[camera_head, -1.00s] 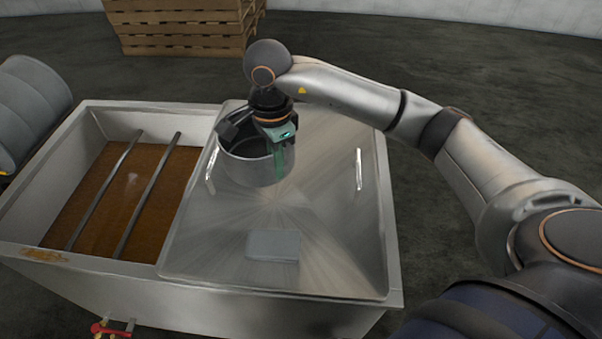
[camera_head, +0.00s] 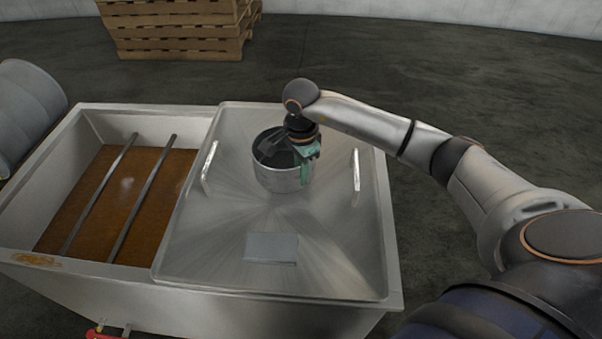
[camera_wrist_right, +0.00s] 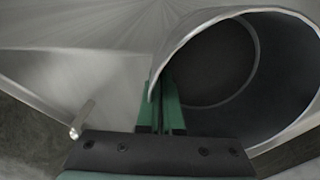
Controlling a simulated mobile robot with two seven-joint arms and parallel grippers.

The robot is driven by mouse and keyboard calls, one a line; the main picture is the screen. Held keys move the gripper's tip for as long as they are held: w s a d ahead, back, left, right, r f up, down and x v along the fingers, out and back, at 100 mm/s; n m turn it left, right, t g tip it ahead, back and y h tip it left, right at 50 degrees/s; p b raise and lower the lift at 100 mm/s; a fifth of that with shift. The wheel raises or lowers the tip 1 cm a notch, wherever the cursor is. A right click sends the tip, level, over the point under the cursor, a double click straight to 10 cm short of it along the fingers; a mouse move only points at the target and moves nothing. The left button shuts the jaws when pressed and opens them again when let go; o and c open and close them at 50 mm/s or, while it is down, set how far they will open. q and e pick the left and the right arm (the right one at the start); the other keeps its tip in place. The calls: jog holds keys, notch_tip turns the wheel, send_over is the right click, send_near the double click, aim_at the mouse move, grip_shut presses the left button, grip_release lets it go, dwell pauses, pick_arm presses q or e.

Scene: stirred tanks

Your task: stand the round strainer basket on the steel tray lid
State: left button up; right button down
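The round strainer basket (camera_head: 283,178) is a grey metal cylinder with an open top and dark inside. In the head view it is upright over the steel tray lid (camera_head: 210,245), between the lid's two handles. It looks to be at or just above the lid's surface; I cannot tell if it touches. My right gripper (camera_head: 306,165) is shut on the basket's rim at its right side. In the right wrist view the green fingers (camera_wrist_right: 166,105) pinch the wall of the basket (camera_wrist_right: 285,135). My left gripper is not in view.
An open tank section (camera_head: 85,220) with brown liquid and two bars (camera_head: 143,205) lies left of the lid. A flat grey plate (camera_head: 271,248) lies on the lid's front. Lid handles (camera_head: 209,166) and (camera_head: 356,175) flank the basket. A pallet stack (camera_head: 175,30) stands behind.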

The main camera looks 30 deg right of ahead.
jog(key=shift+f, duration=0.15)
jog(key=c, duration=1.1)
grip_release()
notch_tip(320, 180, up, 12)
jog(key=shift+r+p, duration=0.25)
jog(key=shift+p, duration=0.3)
